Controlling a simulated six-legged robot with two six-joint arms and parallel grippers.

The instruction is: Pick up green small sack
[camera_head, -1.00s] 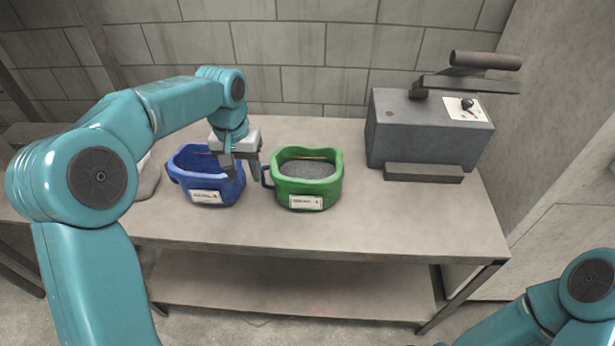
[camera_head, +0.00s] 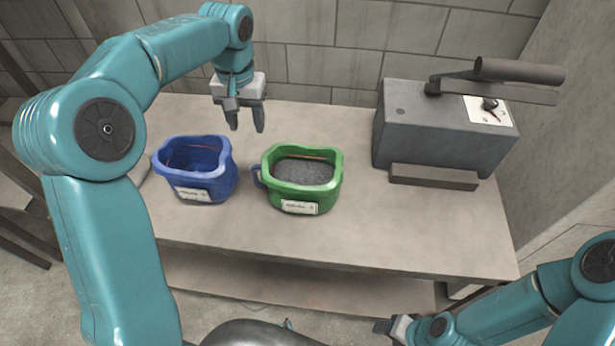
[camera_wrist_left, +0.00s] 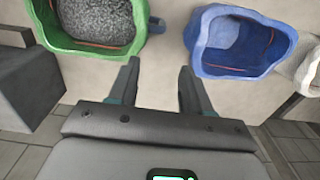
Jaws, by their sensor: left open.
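The green small sack (camera_head: 303,190) stands upright and open on the table, full of dark grey grains, with a white label on its front and a loop handle on its left side. In the left wrist view the green sack (camera_wrist_left: 60,45) is at the upper left. My left gripper (camera_head: 246,122) is open and empty, above the table behind the gap between the green sack and the blue sack. In the left wrist view its fingers (camera_wrist_left: 158,85) are apart with bare table between them. My right gripper (camera_head: 388,327) is low at the bottom edge, off the table; its jaws are unclear.
A blue sack (camera_head: 202,180) stands left of the green one and also shows in the left wrist view (camera_wrist_left: 235,58). A grey sealing machine (camera_head: 445,135) with a lever stands at the right. The table (camera_head: 400,235) is clear in front. A block wall is behind.

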